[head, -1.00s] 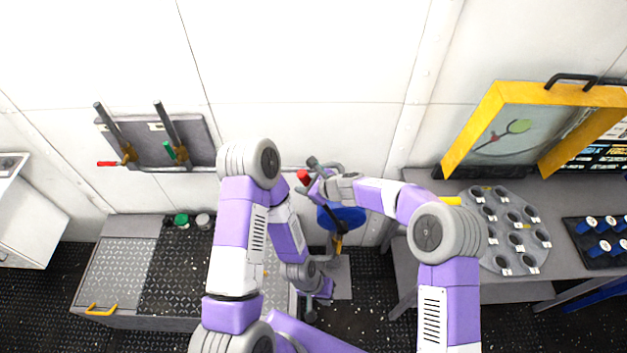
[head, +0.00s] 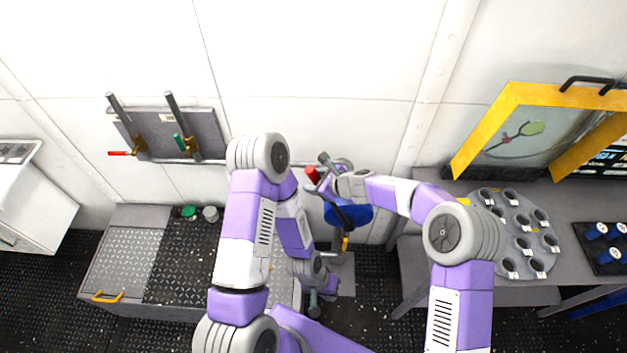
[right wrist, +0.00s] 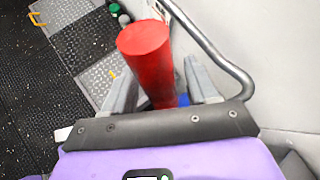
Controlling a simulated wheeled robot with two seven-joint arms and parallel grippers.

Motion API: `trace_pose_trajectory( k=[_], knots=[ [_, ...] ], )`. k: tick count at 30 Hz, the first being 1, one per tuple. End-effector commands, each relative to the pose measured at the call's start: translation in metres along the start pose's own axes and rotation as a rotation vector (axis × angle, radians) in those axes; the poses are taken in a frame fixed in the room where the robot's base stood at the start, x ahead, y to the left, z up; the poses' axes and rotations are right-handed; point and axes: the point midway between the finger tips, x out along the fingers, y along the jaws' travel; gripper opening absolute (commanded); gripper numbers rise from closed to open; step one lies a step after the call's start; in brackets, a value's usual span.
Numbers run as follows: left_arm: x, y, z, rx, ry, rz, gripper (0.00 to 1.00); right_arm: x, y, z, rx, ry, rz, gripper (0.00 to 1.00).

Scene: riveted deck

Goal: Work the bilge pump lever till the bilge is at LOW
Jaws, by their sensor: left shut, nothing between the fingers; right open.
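The pump lever's red grip (head: 312,174) stands up near the wall in the head view, above a blue pump body (head: 349,214) partly hidden by my right arm. In the right wrist view the red grip (right wrist: 146,50) rises between the fingers of my right gripper (right wrist: 158,78). That gripper is open, with a finger on each side of the grip and a visible gap at the right finger. My left gripper (head: 313,307) is low near the floor, shut and empty. I cannot make out a bilge level gauge.
A grey wall panel (head: 165,137) with two dark levers is at left, above a deck hatch with a yellow handle (head: 107,297). At right, a bench carries a yellow frame (head: 485,130) and a grey tray of round holes (head: 516,222). A bent grey pipe (right wrist: 215,52) runs close beside my right gripper.

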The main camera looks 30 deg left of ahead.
Motion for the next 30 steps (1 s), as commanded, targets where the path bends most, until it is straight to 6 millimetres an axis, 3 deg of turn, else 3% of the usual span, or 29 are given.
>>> trace_pose_trajectory(
  k=[6,12,27,30],
  knots=[
    [0.003,-0.001,0.000,0.000,0.000,0.000,0.00,-0.035,-0.001,0.000,-0.001,0.000,-0.002,0.58],
    [0.004,-0.001,0.000,0.000,0.000,0.000,0.00,-0.056,0.000,0.000,0.000,0.000,0.000,0.58],
    [0.004,-0.001,0.000,0.000,0.000,0.000,0.00,-0.061,0.001,0.000,0.000,0.000,0.001,0.58],
    [0.005,-0.002,0.000,0.000,0.000,0.000,0.00,-0.060,0.002,-0.008,-0.011,0.012,0.002,0.58]
  ],
)
